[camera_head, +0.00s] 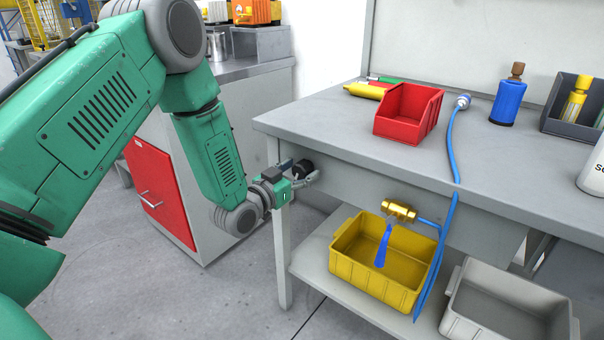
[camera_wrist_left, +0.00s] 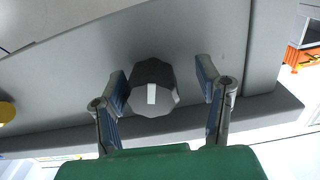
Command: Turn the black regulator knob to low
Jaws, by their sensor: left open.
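The black regulator knob (camera_head: 303,168) sits on the front face of the grey workbench, near its left corner. In the left wrist view the knob (camera_wrist_left: 152,88) is dark and faceted, with a white mark on its front. My left gripper (camera_head: 296,179) reaches the knob from the left, and its open fingers (camera_wrist_left: 163,92) stand on either side of it. The left finger is close to the knob's edge; I cannot tell whether it touches. A gap shows between the knob and the right finger. My right gripper is not in view.
The workbench (camera_head: 340,140) carries a red bin (camera_head: 408,113), a blue bottle (camera_head: 508,100) and a dark bin (camera_head: 560,115). A brass valve (camera_head: 398,210) with a blue handle and hose is at the bench front, above a yellow bin (camera_head: 375,280). A grey bin (camera_head: 500,318) stands beside it.

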